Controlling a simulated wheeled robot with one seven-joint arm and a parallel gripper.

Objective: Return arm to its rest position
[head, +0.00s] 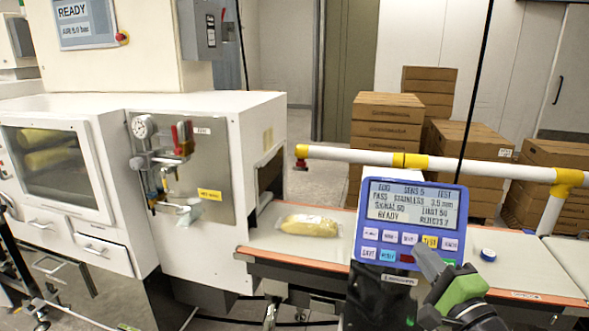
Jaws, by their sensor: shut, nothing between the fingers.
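My gripper (430,263) is at the lower right of the head view, at the end of my green and dark grey arm. It looks shut and I see nothing held in it. It overlaps the lower right corner of the blue control panel (412,218) in the picture; whether it touches the panel I cannot tell. The panel's screen reads "PASS STAINLESS" and "READY".
A clear bag of yellow product (308,225) lies on the conveyor belt (270,240). A small blue and white disc (488,255) lies right of the panel. A white and yellow rail (480,170) crosses behind. The white machine (85,105) stands left; brown boxes (385,140) are stacked behind.

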